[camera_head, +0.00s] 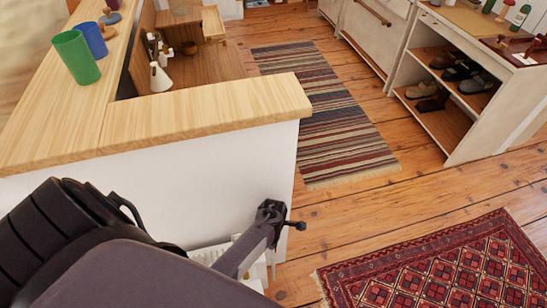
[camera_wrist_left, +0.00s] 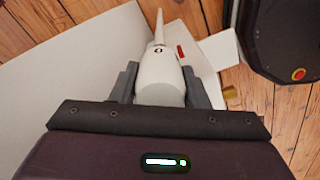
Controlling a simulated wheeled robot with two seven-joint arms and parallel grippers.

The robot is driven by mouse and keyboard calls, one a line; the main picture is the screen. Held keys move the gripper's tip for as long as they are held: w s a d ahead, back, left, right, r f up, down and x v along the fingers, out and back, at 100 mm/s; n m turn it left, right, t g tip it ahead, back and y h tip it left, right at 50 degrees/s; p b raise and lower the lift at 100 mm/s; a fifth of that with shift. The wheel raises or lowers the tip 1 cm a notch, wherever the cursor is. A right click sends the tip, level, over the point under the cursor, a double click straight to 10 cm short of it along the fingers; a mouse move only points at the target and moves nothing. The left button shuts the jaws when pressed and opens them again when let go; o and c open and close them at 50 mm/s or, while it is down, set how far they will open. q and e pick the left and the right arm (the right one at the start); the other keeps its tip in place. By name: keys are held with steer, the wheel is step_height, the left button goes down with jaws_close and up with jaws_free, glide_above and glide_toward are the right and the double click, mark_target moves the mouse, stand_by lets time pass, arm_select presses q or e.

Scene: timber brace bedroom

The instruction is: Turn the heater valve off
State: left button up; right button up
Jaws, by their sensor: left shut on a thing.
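In the left wrist view, my left gripper (camera_wrist_left: 160,76) is shut on the white heater valve knob (camera_wrist_left: 159,62), with one grey finger on each side. The knob has a small dark round mark and a narrow pale tip pointing away. A small red mark and a white part lie just beyond its right side. In the head view, part of the white heater (camera_head: 209,254) shows low against the white half wall. My left arm covers the rest of it, and the valve knob is hidden there. My right gripper is out of view.
A wood-topped half wall (camera_head: 200,110) stands above the heater, with a green cup (camera_head: 77,58) and a blue cup (camera_head: 95,39) on its ledge. A striped runner (camera_head: 335,120) and a red patterned rug (camera_head: 440,270) lie on the plank floor. A shoe shelf (camera_head: 440,115) stands at right.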

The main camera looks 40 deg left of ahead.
arm_select(q)
steer(key=o, duration=1)
steer(key=shift+c, duration=0.2)
step_height(320, 180, up, 8)
steer(key=shift+f+p, duration=0.15)
steer(key=shift+p, duration=0.75)
